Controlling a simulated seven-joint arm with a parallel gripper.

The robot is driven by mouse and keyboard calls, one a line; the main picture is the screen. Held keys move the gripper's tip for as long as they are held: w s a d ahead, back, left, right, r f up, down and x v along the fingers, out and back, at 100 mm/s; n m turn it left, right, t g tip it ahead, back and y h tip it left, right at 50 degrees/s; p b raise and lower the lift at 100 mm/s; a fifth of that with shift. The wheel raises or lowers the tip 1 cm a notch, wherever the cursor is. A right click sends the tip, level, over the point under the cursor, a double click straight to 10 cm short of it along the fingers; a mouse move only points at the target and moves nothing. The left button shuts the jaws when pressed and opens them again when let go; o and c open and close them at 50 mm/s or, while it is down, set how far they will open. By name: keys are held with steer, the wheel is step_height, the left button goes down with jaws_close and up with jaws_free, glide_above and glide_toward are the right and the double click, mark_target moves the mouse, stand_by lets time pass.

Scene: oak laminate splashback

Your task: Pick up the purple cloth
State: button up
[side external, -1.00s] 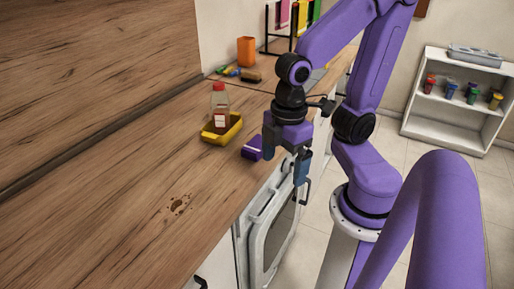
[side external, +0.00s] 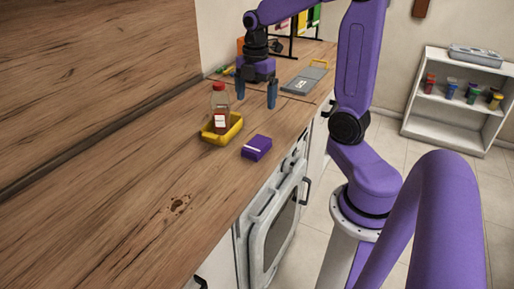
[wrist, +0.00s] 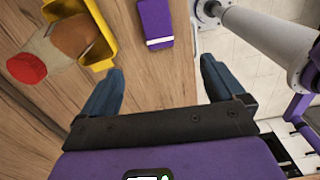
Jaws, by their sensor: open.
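The purple cloth (side external: 257,147) lies folded on the wooden counter near its front edge, with a white stripe along one side. In the wrist view the cloth (wrist: 155,22) shows at the top, ahead of the fingers and between their lines. My gripper (side external: 256,95) is open and empty, above the counter and beyond the cloth in the side view. Its blue fingers are spread wide in the wrist view (wrist: 160,82), and neither touches the cloth.
A yellow tray (side external: 232,133) holding a red-capped bottle (side external: 220,104) stands left of the cloth; the tray (wrist: 102,62) lies close to the left finger in the wrist view. A brown stain (side external: 178,204) marks the clear near counter.

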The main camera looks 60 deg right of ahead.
steer(key=d, duration=0.2)
glide_above(257, 143)
step_height(257, 143, down, 11)
steer(key=shift+s+d+r, duration=0.1)
steer(key=shift+s, duration=0.05)
steer(key=shift+a+f, duration=0.2)
steer(key=shift+f, duration=3.05)
steer(key=c, duration=1.1)
